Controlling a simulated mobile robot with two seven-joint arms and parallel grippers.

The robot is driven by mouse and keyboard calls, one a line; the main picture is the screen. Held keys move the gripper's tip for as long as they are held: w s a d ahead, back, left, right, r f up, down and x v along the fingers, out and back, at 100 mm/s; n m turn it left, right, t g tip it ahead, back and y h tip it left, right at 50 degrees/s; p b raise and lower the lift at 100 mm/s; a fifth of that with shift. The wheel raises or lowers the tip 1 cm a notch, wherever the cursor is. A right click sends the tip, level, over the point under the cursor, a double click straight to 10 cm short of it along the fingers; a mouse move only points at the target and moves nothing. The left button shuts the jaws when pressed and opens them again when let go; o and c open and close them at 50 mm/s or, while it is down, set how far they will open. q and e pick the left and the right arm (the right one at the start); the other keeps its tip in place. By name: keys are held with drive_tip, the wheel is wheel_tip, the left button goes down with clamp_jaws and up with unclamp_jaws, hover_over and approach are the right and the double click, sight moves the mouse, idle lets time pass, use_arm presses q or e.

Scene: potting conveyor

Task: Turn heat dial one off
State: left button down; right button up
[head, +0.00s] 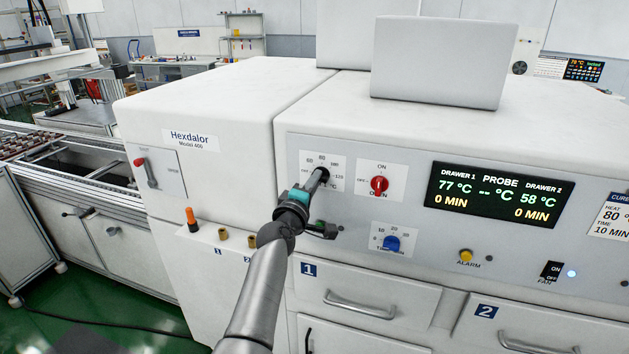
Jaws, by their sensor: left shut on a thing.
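Heat dial one (324,173) is a dark knob on a white scale plate at the left of the machine's front panel. The plate reads 60, 80 and 120, with other marks partly hidden. My left gripper (317,181) reaches up to the dial from below and is shut on it. The fingers cover most of the knob, so where its pointer stands cannot be told. The display (497,196) reads 77 °C for drawer 1 and 58 °C for drawer 2, both with 0 MIN. My right gripper is not in view.
A red knob (379,185) sits close right of the dial, and a blue timer knob (391,243) is below it. A yellow alarm button (466,255) and a fan switch (551,270) are farther right. Drawer 1's handle (360,305) sticks out below.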

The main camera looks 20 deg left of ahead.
use_arm(q)
drive_tip(key=shift+n, duration=0.8)
drive_tip(key=shift+f, duration=0.1)
drive_tip(key=c, duration=0.8)
unclamp_jaws()
drive_tip(key=shift+c, duration=0.2)
drive_tip(key=shift+s, duration=0.1)
drive_tip(key=s+p, duration=0.5)
drive_tip(key=s, duration=1)
drive_tip(key=shift+a+p, duration=0.25)
drive_tip(key=shift+p, duration=0.05)
